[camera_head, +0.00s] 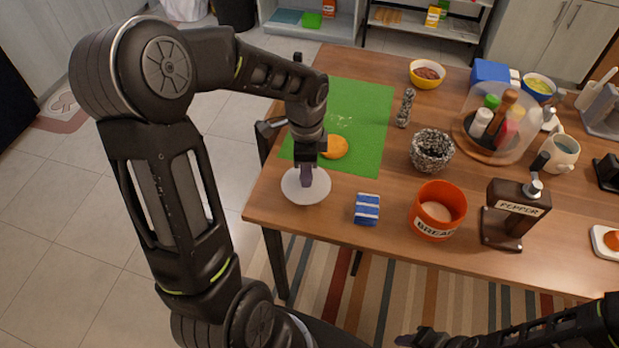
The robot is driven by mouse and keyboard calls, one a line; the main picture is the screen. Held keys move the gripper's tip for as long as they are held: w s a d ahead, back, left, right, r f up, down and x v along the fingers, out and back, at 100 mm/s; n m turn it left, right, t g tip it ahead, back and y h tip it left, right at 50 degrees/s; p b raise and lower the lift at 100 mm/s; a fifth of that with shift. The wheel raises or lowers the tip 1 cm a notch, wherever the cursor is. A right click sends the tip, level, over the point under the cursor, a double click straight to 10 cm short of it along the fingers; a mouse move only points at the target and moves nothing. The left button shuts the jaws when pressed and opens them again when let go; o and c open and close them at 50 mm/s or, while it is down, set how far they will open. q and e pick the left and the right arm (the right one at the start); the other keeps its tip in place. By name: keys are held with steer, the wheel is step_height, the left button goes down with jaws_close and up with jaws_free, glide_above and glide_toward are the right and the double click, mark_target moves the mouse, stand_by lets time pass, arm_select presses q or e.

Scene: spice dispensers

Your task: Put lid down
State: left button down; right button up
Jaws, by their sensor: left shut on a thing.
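The white round lid (318,193) is at the table's front left corner, below my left gripper (306,176). My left gripper points down and is shut on the lid at its middle, where the hold is partly hidden by the fingers. I cannot tell whether the lid touches the wooden table. My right gripper (420,338) is low at the bottom edge of the view, in front of the table and away from the lid. I cannot tell whether its fingers are open or shut.
A green mat (358,115) with an orange item (335,147) lies behind the lid. A clear dome (530,105) covers several dispensers.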

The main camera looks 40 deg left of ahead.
arm_select(q)
steer(key=shift+f, duration=0.2)
steer(key=shift+f, duration=1.8)
steer(key=shift+f, duration=0.15)
steer(key=c, duration=1.1)
jaws_free()
step_height(320, 180, up, 12)
steer(key=shift+r, duration=0.15)
